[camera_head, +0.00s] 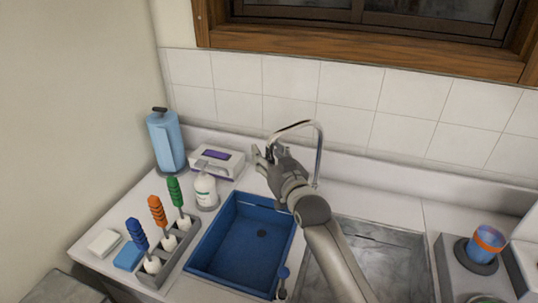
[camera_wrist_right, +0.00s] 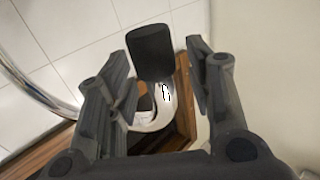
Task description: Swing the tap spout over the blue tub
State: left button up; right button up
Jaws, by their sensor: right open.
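The chrome tap spout (camera_head: 319,150) arches up behind the sink and curves down to the left; its end is hidden near my right gripper. The blue tub (camera_head: 211,247) sits in the left sink basin, and the spout's visible arch is behind its right side. My right gripper (camera_head: 263,156) is open beside the left end of the spout. In the right wrist view, the spout's chrome curve (camera_wrist_right: 40,90) passes left of the open fingers (camera_wrist_right: 160,80). A dark rounded block (camera_wrist_right: 150,52) shows between them; I cannot tell whether it is touched. My left gripper is out of view.
A blue paper roll (camera_head: 166,143), a tissue box (camera_head: 217,160) and a white bottle (camera_head: 205,193) stand left of the gripper. A grey rack (camera_head: 180,256) with coloured brushes lines the tub's left side. A blue and orange cup (camera_head: 485,243) stands right. The tub's inside looks clear.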

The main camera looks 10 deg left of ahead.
jog(key=v, duration=1.2)
